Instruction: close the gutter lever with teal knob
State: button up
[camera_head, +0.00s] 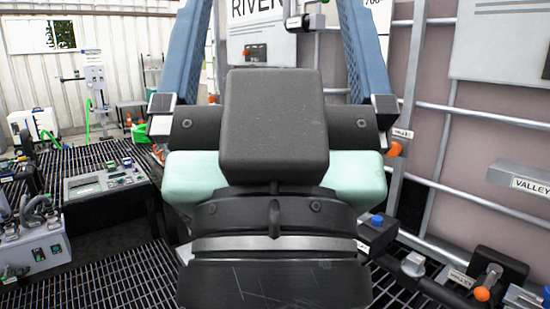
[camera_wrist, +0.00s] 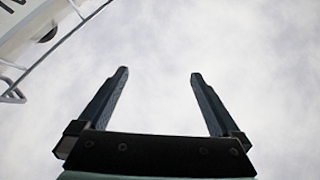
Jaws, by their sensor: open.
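No label reading gutter can be read in either view, and I cannot make out a lever with a teal knob for certain. The wrist view shows mostly cloudy sky between the fingers.
A valve with an orange knob (camera_head: 482,294) and a blue knob (camera_head: 377,220) are at lower right, near VALLEY labels. Another orange knob (camera_head: 393,149) sits beside the pipes. A control box (camera_head: 105,182) stands on grating at left. A RIVER sign (camera_head: 258,10) is behind.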

notch_tip(320, 180, up, 12)
jog(key=p, duration=0.9)
jog(key=shift+f, duration=0.25)
